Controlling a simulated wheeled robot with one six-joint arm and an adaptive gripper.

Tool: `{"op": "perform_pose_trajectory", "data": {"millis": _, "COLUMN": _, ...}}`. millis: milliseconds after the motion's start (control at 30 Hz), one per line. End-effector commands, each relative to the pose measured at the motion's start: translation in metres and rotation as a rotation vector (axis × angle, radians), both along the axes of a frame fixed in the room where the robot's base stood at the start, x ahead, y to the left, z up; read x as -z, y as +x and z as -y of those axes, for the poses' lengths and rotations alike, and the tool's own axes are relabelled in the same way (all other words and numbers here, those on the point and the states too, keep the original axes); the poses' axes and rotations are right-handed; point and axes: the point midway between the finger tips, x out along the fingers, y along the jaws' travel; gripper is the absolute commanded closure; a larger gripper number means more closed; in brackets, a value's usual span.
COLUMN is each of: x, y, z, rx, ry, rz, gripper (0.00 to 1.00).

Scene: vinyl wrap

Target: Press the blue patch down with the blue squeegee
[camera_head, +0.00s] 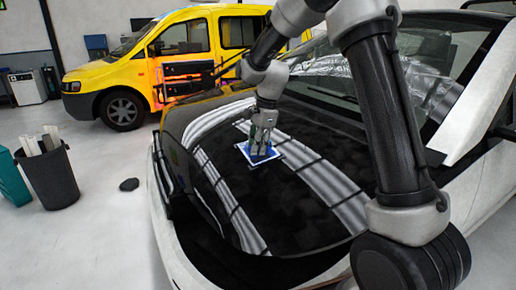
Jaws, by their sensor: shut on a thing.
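My gripper (262,142) reaches down over the dark, glossy hood of the white car (300,200) and is shut on the blue squeegee (257,152), of which only a small part shows between and below the fingers. The blue patch (247,158) with a pale edge lies flat on the hood right under my gripper. The squeegee is at the patch, but I cannot tell whether it touches it. The gripper and squeegee hide much of the patch's middle.
My own arm crosses the right half of the view above the hood and windshield (345,75). A yellow van (150,55) with glowing orange heater panels (185,70) stands behind. A dark bin (50,175) with rolls stands at left. The floor between bin and car is mostly clear.

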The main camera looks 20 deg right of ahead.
Motion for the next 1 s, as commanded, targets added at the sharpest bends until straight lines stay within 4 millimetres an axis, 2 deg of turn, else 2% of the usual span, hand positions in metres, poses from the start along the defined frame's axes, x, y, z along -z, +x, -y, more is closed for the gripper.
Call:
{"op": "perform_pose_trajectory", "data": {"millis": 267, "x": 0.000, "y": 0.002, "z": 0.000, "rx": 0.000, "ry": 0.000, "rz": 0.000, "gripper": 1.00}}
{"op": "perform_pose_trajectory", "data": {"millis": 600, "x": 0.000, "y": 0.020, "z": -0.003, "rx": 0.001, "ry": 0.000, "rz": -0.001, "gripper": 1.00}}
{"op": "perform_pose_trajectory", "data": {"millis": 1000, "x": 0.000, "y": 0.022, "z": -0.003, "rx": 0.000, "ry": 0.000, "rz": -0.001, "gripper": 1.00}}
